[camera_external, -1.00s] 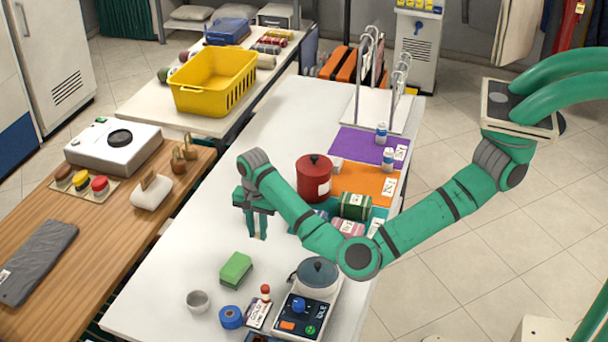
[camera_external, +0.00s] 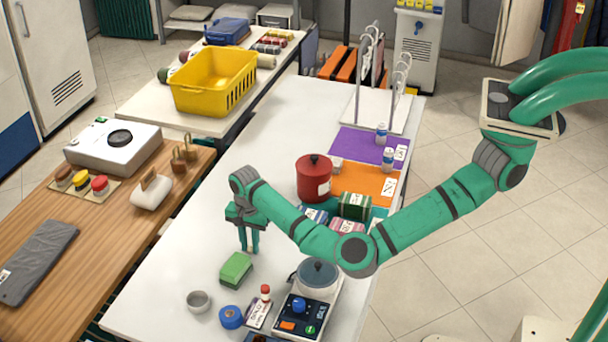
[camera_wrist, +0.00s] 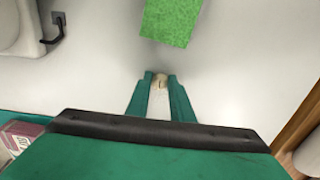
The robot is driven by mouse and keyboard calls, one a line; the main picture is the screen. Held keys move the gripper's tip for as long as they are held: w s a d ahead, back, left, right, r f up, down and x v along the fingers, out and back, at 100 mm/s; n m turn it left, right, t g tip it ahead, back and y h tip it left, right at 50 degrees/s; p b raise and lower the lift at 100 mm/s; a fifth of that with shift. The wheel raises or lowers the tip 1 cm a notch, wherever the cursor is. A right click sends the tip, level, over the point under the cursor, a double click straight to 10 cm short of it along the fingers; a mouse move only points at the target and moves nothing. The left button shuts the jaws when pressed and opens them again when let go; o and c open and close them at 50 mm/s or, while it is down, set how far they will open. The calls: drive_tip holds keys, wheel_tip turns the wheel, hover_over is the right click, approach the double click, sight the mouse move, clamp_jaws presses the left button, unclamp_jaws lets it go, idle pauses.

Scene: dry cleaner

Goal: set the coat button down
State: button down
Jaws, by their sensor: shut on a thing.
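The coat button (camera_wrist: 160,80) is a small beige piece between my fingertips in the wrist view. My gripper (camera_external: 249,248) is shut on it, pointing down over the white table (camera_external: 190,265). In the external view the button is too small to make out, and I cannot tell whether it touches the tabletop. The green sponge (camera_external: 236,269) lies just in front of my gripper; it also shows at the top of the wrist view (camera_wrist: 171,20).
A grey cup (camera_external: 199,301), blue tape roll (camera_external: 231,317) and scale (camera_external: 303,318) stand toward the near end. A red pot (camera_external: 313,181) and striped packets (camera_external: 354,206) stand to the right. Bare tabletop lies left of and behind my gripper.

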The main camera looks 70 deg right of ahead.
sight(251, 248)
drive_tip(key=c, duration=1.6)
unclamp_jaws()
drive_tip(key=shift+o, duration=0.2)
wheel_tip(251, 248, up, 12)
drive_tip(key=shift+s+r, duration=0.1)
